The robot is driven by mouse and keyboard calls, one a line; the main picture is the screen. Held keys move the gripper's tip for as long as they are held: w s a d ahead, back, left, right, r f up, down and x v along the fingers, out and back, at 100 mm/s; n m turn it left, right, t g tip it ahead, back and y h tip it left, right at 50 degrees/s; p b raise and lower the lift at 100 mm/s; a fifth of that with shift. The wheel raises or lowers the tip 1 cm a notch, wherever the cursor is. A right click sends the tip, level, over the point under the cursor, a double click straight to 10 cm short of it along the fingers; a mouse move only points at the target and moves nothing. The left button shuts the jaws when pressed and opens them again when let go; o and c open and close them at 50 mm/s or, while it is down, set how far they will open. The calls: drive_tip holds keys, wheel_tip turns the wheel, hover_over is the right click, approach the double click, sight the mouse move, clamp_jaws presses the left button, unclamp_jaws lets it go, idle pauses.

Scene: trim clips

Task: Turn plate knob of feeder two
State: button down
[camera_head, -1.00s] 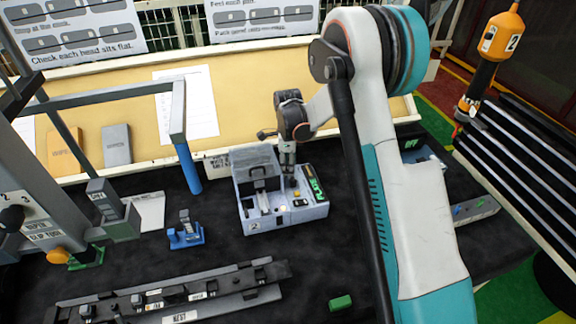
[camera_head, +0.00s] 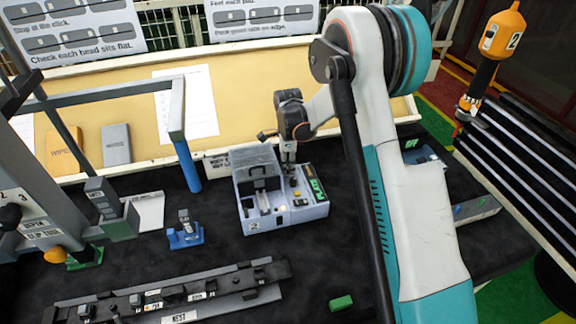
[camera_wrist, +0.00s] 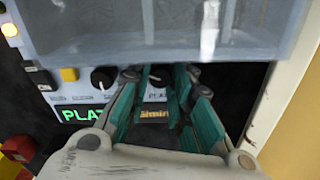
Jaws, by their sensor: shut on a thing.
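Feeder two (camera_head: 262,222) is a pale grey box marked 2 in the middle of the dark table, with a clear grey cover on its left half. Its control panel shows a green display (camera_head: 316,189), a yellow button and a lit white button. My gripper (camera_head: 290,178) reaches down onto the back of that panel. In the wrist view my gripper (camera_wrist: 158,80) has its teal fingers closed around a black knob (camera_wrist: 155,73), which they partly hide. A second black knob (camera_wrist: 103,78) stands free to its left. The green display (camera_wrist: 82,115) is partly cut off by my gripper.
The feeder's clear cover (camera_wrist: 170,30) is close above the fingers in the wrist view. A blue clip stand (camera_head: 185,233) and a grey frame with a blue post (camera_head: 188,167) stand to the left. A long nest rail (camera_head: 175,293) lies in front. A green block (camera_head: 341,302) lies front right.

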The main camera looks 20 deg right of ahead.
drive_tip(key=n+b, duration=0.2)
drive_tip(key=n, duration=0.2)
drive_tip(key=shift+f, duration=0.1)
drive_tip(key=n+b, duration=0.1)
drive_tip(key=n, duration=0.3)
drive_tip(key=shift+n+b, duration=0.3)
drive_tip(key=n+b, duration=0.1)
drive_tip(key=n, duration=0.3)
drive_tip(key=shift+n, duration=0.3)
drive_tip(key=n+b, duration=0.1)
drive_tip(key=n, duration=0.7)
drive_tip(key=n+b, duration=0.1)
drive_tip(key=n, duration=0.3)
drive_tip(key=shift+n, duration=0.3)
drive_tip(key=n, duration=0.4)
drive_tip(key=shift+n, duration=0.3)
drive_tip(key=shift+n+b, duration=0.3)
drive_tip(key=shift+n, duration=1.7)
